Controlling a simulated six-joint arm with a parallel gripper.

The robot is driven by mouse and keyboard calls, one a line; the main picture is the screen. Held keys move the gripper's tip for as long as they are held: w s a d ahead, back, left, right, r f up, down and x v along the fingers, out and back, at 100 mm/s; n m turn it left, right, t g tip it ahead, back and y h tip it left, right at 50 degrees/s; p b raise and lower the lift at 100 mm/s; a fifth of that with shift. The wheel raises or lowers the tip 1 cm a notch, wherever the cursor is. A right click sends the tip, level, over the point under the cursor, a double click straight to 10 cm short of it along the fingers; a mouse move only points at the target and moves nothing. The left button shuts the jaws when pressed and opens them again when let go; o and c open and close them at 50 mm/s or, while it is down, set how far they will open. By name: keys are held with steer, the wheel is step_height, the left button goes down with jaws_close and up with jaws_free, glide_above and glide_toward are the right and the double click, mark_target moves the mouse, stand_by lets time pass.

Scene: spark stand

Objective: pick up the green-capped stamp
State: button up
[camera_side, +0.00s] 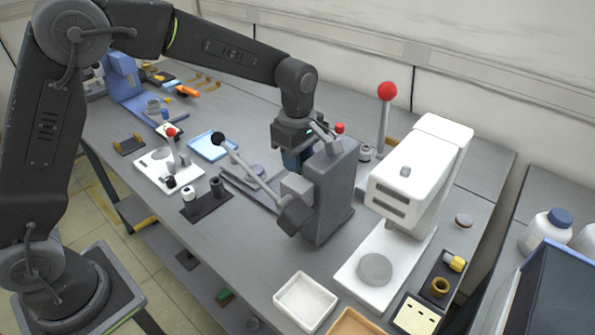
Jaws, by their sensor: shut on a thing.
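My gripper (293,160) points down behind and to the left of the grey lever press (333,195), above the bench. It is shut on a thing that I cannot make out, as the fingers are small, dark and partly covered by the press. No green cap can be made out clearly at the fingertips. I cannot tell the green-capped stamp apart anywhere on the bench top.
The press's black-knobbed lever (250,168) reaches left, close to my gripper. A white machine (418,165) with a red-knobbed lever (387,92) stands right. A white tray (305,302) is in front. A blue tray (213,146) and dark holder (205,206) are left.

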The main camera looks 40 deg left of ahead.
steer(key=shift+c, duration=1.4)
steer(key=shift+r, duration=0.5)
steer(key=r, duration=0.3)
steer(key=shift+a+r, duration=0.2)
steer(key=shift+r, duration=0.05)
steer(key=s+a+r, duration=0.3)
steer(key=a+r, duration=0.3)
steer(key=a, duration=0.5)
steer(key=shift+r, duration=0.25)
